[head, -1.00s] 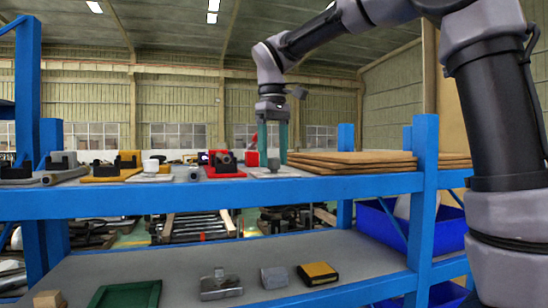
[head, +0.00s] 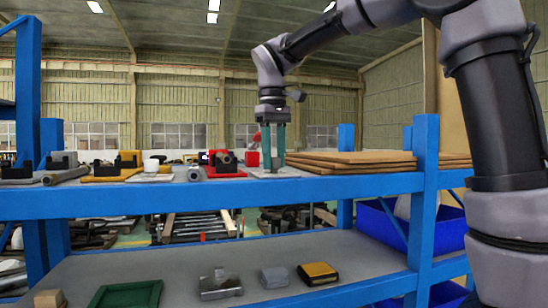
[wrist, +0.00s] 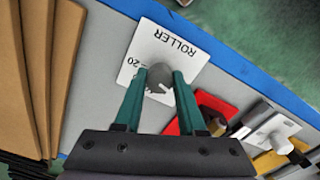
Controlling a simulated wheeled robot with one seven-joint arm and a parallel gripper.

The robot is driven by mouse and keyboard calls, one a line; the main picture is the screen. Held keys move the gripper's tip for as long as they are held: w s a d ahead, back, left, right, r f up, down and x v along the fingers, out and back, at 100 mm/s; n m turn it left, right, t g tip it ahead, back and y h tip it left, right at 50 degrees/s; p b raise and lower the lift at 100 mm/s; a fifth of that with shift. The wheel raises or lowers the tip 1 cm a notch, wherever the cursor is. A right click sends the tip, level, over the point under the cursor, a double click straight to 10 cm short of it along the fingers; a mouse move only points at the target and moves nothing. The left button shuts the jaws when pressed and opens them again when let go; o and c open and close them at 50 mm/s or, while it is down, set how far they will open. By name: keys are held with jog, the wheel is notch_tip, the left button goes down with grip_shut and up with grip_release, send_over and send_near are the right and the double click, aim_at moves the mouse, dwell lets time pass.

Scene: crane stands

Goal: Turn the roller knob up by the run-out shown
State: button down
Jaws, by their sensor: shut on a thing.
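The roller knob (wrist: 160,76) is a small round grey knob on a white plate (wrist: 148,42). The plate reads "ROLLER" and "-20", upside down in the wrist view, with part of its scale hidden by my fingers. My gripper (wrist: 161,80) has its two teal fingers shut on the knob, one on each side. In the head view my gripper (head: 272,170) points straight down at the plate on the upper blue shelf, and the knob is hidden between the fingertips. No run-out figure is readable in these views.
A red stand (head: 226,174) with a dark block is left of my gripper, and a yellow stand (head: 110,176) lies farther left. Stacked brown boards (head: 350,158) are close on the right. The blue shelf edge (head: 200,198) runs in front.

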jog(key=m, duration=0.6)
jog(key=shift+m, duration=0.3)
dwell(0.4)
jog(key=c, duration=0.5)
grip_release()
jog(key=shift+r, duration=0.1)
notch_tip(320, 180, up, 11)
jog(key=shift+a+f, duration=0.15)
jog(key=shift+f, duration=0.05)
